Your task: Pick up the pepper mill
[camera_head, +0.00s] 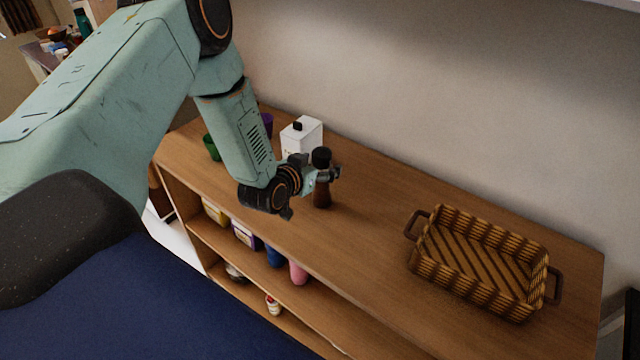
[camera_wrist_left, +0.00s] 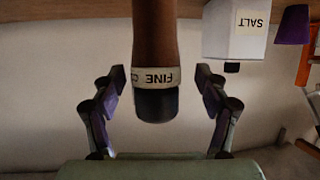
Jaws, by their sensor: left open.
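The pepper mill (camera_head: 322,190) stands upright on the wooden shelf top, brown with a black cap. In the left wrist view the mill (camera_wrist_left: 155,45) appears upside down, with a pale band reading "FINE" near its dark cap. My left gripper (camera_head: 327,172) is at the mill's upper part in the head view, hiding some of it. In the left wrist view my left gripper (camera_wrist_left: 160,75) is open, with one finger on each side of the mill and a gap on both sides. My right gripper is not in view.
A white salt box (camera_head: 302,135) stands behind the mill, with a green cup (camera_head: 211,147) and a purple cup (camera_head: 267,122) to its left. A wicker basket (camera_head: 480,262) sits on the right. The top between mill and basket is clear. Lower shelves hold several items.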

